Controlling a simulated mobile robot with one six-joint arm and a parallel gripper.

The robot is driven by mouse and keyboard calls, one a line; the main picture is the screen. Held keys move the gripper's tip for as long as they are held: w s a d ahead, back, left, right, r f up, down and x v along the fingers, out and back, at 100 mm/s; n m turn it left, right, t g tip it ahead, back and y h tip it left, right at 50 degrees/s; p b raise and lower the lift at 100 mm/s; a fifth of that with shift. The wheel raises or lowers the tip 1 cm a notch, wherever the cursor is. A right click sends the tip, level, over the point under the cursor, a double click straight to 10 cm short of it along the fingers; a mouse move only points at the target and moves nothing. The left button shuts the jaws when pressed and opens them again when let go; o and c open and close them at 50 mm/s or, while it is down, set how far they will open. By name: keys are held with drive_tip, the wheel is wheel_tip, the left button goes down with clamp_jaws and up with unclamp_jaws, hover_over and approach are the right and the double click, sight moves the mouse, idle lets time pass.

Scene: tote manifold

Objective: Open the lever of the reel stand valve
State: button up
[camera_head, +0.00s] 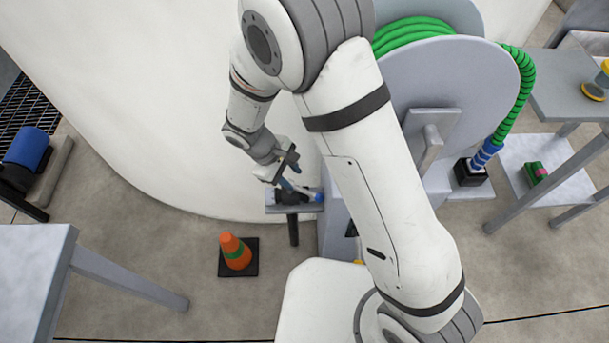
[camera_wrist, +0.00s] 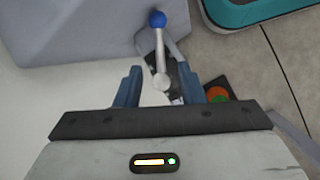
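The valve (camera_head: 288,196) is a small dark fitting on a grey bracket beside the reel stand (camera_head: 338,222). Its lever (camera_wrist: 160,55) is a metal rod with a blue ball knob (camera_wrist: 157,19); the knob also shows in the head view (camera_head: 319,197), pointing right toward the stand. My gripper (camera_wrist: 161,78) is open, its two blue-grey fingers apart. In the wrist view the lever's pivot end appears between the fingers and the knob lies beyond them. I cannot tell whether a finger touches the lever. The valve body is partly hidden below the lever.
An orange and green cone (camera_head: 236,252) on a black base stands on the floor below the bracket. A green hose (camera_head: 516,95) hangs from the reel (camera_head: 450,75) at the right. A grey table (camera_head: 35,270) is at lower left. A large white curved wall (camera_head: 130,90) lies behind my arm.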

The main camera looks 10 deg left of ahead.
sight(306, 191)
drive_tip(key=b+x, duration=0.1)
drive_tip(key=x, duration=0.6)
drive_tip(key=shift+d+f+b, duration=0.1)
drive_tip(key=shift+f+b, duration=0.1)
drive_tip(key=shift+b, duration=0.1)
clamp_jaws()
